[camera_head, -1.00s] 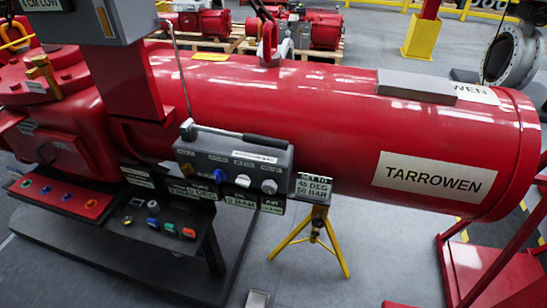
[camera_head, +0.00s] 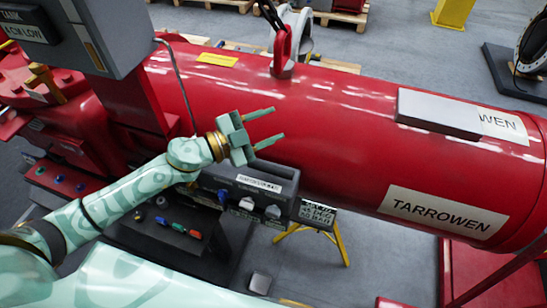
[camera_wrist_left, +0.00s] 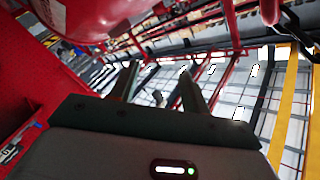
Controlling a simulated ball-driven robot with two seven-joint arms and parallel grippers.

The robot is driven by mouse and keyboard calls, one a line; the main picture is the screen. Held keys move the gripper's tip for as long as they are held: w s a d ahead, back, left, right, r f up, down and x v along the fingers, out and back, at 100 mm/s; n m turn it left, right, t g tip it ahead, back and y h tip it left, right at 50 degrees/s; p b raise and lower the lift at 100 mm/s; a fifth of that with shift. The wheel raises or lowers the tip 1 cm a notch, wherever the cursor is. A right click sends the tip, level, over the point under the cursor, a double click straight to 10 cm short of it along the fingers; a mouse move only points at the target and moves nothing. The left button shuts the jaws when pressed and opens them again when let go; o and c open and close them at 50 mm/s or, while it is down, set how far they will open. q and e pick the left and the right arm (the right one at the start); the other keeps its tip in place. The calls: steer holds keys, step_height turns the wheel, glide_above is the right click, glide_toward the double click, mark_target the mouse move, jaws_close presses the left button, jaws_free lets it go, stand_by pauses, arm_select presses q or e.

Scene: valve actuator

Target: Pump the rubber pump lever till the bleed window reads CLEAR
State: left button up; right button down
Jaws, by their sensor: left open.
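The dark pump block (camera_head: 284,189) with small knobs and labels is mounted on the front of the red cylinder. The pump lever's black rubber grip lay along the block's top in the earlier head view. Now my left arm covers part of that area and I cannot clearly pick the lever out. My left gripper (camera_head: 278,124) is open and empty, above the block and in front of the cylinder, fingers pointing right. Its two fingers also show apart in the left wrist view (camera_wrist_left: 157,72). I cannot make out a bleed window reading. My right gripper is not in view.
The red cylinder (camera_head: 345,125) fills the right, with a grey box (camera_head: 438,112) on it. A thin upright rod (camera_head: 180,85) stands left of my gripper. A grey cabinet (camera_head: 105,30) overhangs at upper left. A yellow stand (camera_head: 338,243) is below.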

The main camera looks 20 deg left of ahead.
arm_select(q)
steer(key=a+f+m+g, duration=0.2)
steer(key=a+m+g, duration=0.1)
steer(key=g, duration=0.4)
steer(key=g+y+p, duration=0.1)
steer(key=g+y, duration=0.3)
glide_toward(269, 167)
steer(key=shift+n, duration=0.4)
steer(key=p+x, duration=0.1)
steer(key=x, duration=0.9)
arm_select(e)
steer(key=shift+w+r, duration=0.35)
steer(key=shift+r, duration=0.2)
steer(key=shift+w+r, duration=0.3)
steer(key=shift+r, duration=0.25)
